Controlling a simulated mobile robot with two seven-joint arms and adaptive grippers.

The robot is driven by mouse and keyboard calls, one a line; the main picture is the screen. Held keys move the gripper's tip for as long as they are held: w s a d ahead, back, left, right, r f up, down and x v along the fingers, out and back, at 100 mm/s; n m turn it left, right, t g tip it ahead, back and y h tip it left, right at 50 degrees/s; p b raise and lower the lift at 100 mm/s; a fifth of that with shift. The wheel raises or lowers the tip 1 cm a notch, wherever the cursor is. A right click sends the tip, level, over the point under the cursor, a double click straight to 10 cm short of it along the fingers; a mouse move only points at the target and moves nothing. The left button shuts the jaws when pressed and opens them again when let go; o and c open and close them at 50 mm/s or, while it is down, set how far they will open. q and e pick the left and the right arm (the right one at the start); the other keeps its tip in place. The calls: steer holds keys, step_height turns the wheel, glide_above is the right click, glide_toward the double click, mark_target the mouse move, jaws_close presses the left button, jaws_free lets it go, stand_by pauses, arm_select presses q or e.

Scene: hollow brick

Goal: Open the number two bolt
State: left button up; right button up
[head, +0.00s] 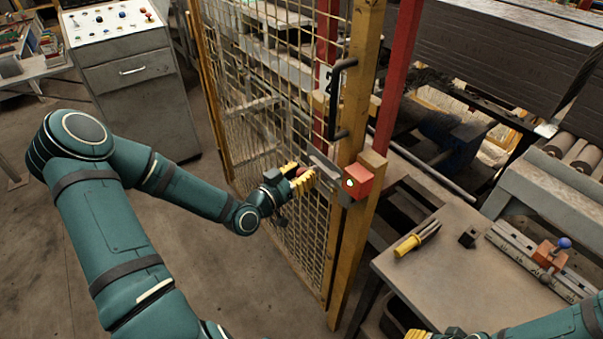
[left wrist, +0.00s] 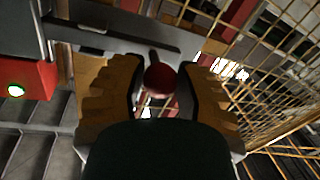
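The bolt (head: 325,166) is a flat grey bar on the mesh gate (head: 285,110), beside a red box with a small light (head: 358,181). The bolt's dark red ball knob (left wrist: 159,80) sits between the fingers of my left gripper (left wrist: 160,85) in the left wrist view. These yellow fingers stand on either side of it with narrow gaps, so they look open around it. In the head view my left gripper (head: 302,180) is at the bolt and partly hides the knob. My right gripper (head: 437,333) shows only as yellow tips at the bottom edge.
A black handle (head: 340,98) is on the gate above the bolt. A yellow post (head: 362,90) stands beside it. At right, a workbench (head: 440,275) holds a yellow-handled tool (head: 416,239) and a clamp rail (head: 540,260). A control console (head: 135,75) stands back left.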

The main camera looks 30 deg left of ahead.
arm_select(q)
jaws_close()
steer(key=a, duration=0.1)
steer(key=w+a, duration=0.1)
steer(key=a, duration=0.1)
steer(key=shift+w+a, duration=0.2)
steer(key=shift+w, duration=0.05)
steer(key=o, duration=0.8)
jaws_free()
steer(key=shift+c, duration=0.2)
steer(key=s+a, duration=0.2)
steer(key=s, duration=1)
steer(key=shift+a, duration=0.15)
steer(key=shift+w, duration=0.1)
